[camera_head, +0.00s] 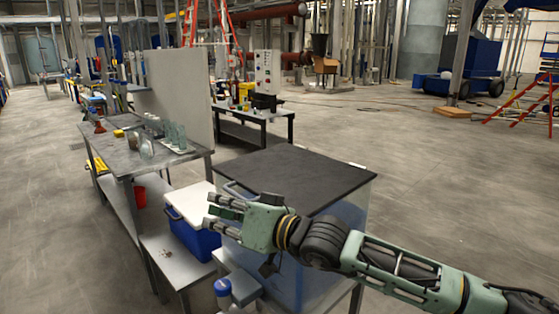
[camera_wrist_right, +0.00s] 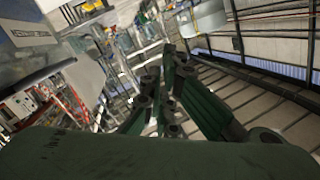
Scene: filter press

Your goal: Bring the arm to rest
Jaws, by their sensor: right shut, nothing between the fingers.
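My right arm comes in from the lower right of the head view, stretched out to the left. Its green and black gripper (camera_head: 217,214) is over the near left corner of a dark-topped cabinet (camera_head: 310,178), with the fingers pointing left. The fingers are shut and hold nothing. In the right wrist view the same gripper (camera_wrist_right: 168,98) shows its dark green fingers close together at the tips. I cannot tell whether the gripper touches the cabinet. My left gripper is not in view.
A blue cooler with a white lid (camera_head: 195,205) stands left of the cabinet. A metal table (camera_head: 170,160) with glassware stands farther left. Another table (camera_head: 262,113) with a control box (camera_head: 267,70) stands behind.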

